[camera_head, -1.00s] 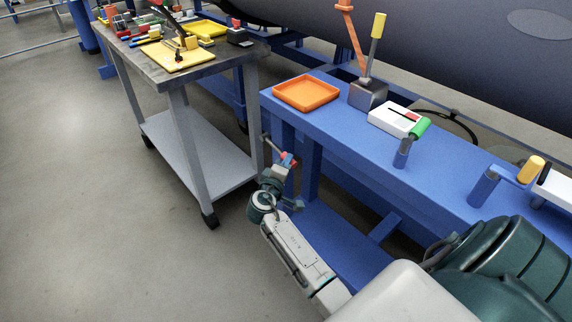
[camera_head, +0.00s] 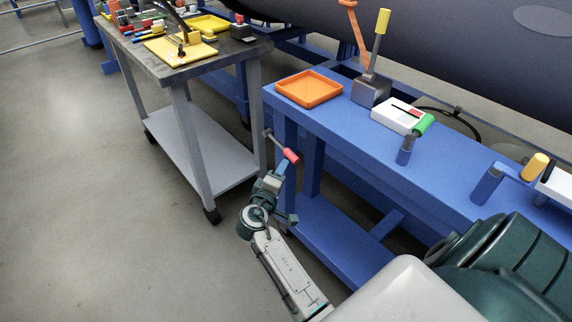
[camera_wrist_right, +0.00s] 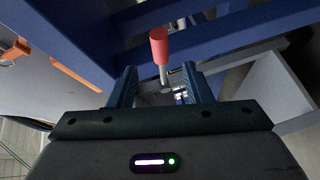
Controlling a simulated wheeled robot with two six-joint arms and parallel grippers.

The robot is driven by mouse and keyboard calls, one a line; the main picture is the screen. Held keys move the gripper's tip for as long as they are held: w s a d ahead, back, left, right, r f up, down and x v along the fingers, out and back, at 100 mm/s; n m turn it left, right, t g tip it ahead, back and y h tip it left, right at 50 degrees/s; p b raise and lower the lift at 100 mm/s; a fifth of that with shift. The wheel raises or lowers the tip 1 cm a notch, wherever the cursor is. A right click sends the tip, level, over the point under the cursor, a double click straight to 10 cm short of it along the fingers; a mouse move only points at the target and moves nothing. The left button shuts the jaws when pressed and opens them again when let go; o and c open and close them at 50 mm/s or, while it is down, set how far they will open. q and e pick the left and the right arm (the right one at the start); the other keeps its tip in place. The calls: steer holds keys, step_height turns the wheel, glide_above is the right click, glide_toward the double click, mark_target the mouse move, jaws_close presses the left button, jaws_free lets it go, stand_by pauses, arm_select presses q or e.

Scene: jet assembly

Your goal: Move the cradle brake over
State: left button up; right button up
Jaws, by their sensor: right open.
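A lever with a red grip (camera_head: 291,156) on a grey shaft stands out from the near left end of the blue bench frame; I take it to be the cradle brake. My right gripper (camera_head: 286,192) is just below the grip in the head view, open and empty. In the right wrist view the red grip (camera_wrist_right: 159,46) is upright ahead of my open right gripper (camera_wrist_right: 160,82). The grey shaft below the grip appears between the two fingers, and I cannot tell whether they touch it. My left gripper is not in view.
The blue bench (camera_head: 340,125) carries an orange tray (camera_head: 309,89), a yellow-handled lever (camera_head: 382,22) on a grey box, and a white block (camera_head: 393,117) beside a green-topped handle. A grey cart (camera_head: 200,165) with tools stands left. Floor is free in front of the cart.

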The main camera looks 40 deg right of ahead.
steer(key=v, duration=0.4)
stand_by(0.4)
